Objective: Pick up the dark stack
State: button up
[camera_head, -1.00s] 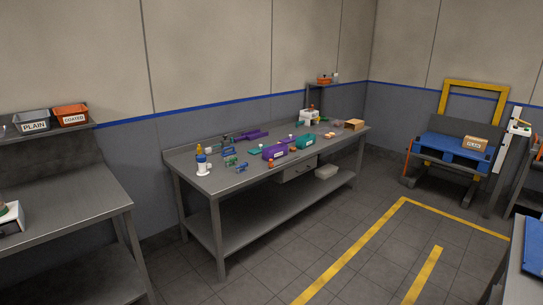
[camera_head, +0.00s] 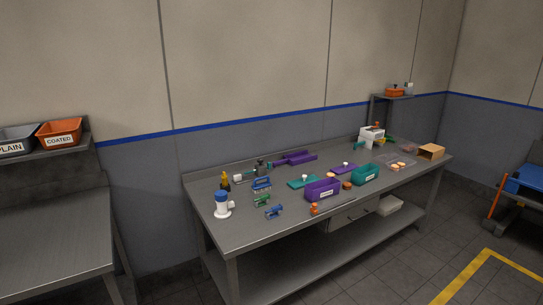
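A small brown stack (camera_head: 347,186), the darkest biscuit-like item I can make out, sits on the metal workbench (camera_head: 245,235) between the purple bin (camera_head: 322,190) and the teal bin (camera_head: 366,175). It is too small to tell its separate pieces. Paler biscuit-like pieces (camera_head: 398,166) lie farther right on the bench. My gripper is not in view.
Several clamp-like tools (camera_head: 262,184) and a white-and-blue bottle (camera_head: 222,204) stand at the bench's left end. A white device (camera_head: 371,137) and cardboard box (camera_head: 431,152) are at the far right. Floor in front is clear, with yellow lines (camera_head: 490,258).

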aim_at(347, 186)
jog(key=i+l, duration=0.15)
jog(key=l, duration=0.25)
jog(key=i+l+u, duration=0.15)
jog(key=l, duration=0.2)
jog(key=i+l, duration=0.15)
jog(key=l, duration=0.25)
jog(key=i+l+u, duration=0.1)
jog(key=l, duration=0.3)
jog(key=i+l+u, duration=0.1)
jog(key=l, duration=0.3)
jog(key=i+l, duration=0.15)
jog(key=l, duration=0.25)
jog(key=i+l, duration=0.1)
jog(key=l, duration=0.9)
jog(key=i+u, duration=0.05)
